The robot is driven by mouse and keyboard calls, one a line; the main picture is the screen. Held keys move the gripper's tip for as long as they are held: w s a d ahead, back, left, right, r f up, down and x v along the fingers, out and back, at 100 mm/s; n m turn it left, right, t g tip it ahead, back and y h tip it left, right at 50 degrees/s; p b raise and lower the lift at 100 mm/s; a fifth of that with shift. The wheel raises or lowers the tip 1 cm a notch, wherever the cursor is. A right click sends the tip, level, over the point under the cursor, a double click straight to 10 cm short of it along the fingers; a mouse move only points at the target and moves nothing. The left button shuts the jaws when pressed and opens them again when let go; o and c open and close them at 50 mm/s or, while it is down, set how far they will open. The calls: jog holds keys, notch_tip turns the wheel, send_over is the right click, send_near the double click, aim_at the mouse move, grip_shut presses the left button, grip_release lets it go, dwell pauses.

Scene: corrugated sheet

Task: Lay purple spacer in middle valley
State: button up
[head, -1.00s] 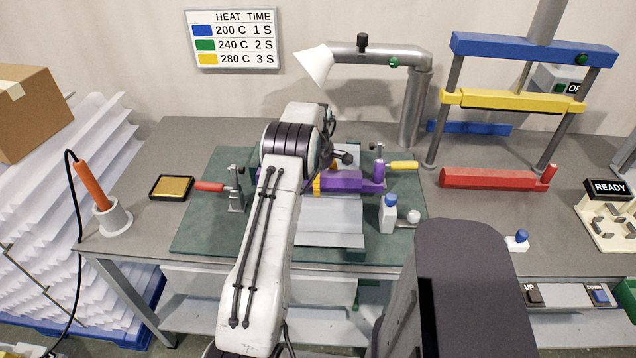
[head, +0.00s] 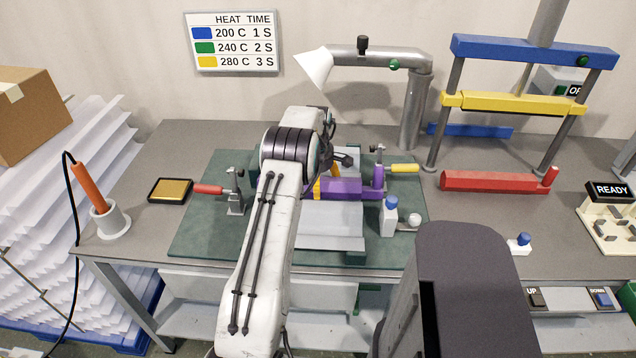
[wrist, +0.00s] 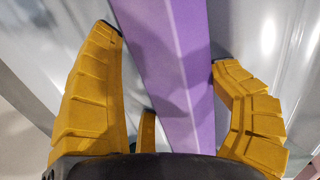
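The purple spacer (head: 342,189) is a long bar lying left to right over the grey corrugated sheet (head: 330,240). My arm hides its left part, and I cannot tell for sure which valley it is in. In the wrist view the spacer (wrist: 172,70) runs between the yellow fingers of my gripper (wrist: 165,50). The fingers are spread on either side of it. A gap shows on the left; the right fingertip is close to its edge. A yellow finger of my gripper (head: 317,188) also shows in the head view.
A red-handled clamp (head: 234,195) and a yellow-handled clamp (head: 400,168) flank the sheet on the green mat (head: 205,230). A white bottle with a blue cap (head: 389,218) stands at the right. A lamp-like arm (head: 380,55) hangs behind. A press (head: 520,100) stands at the back right.

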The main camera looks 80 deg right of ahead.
jog(key=shift+a+f+y, duration=0.2)
jog(key=shift+a+f, duration=0.15)
jog(key=shift+f, duration=0.3)
jog(key=shift+a+f+y, duration=0.2)
jog(key=shift+a+f, duration=0.15)
jog(key=shift+f, duration=0.25)
jog(key=shift+h, duration=0.3)
notch_tip(320, 180, up, 14)
jog(key=shift+a+r, duration=0.1)
jog(key=shift+r, duration=0.1)
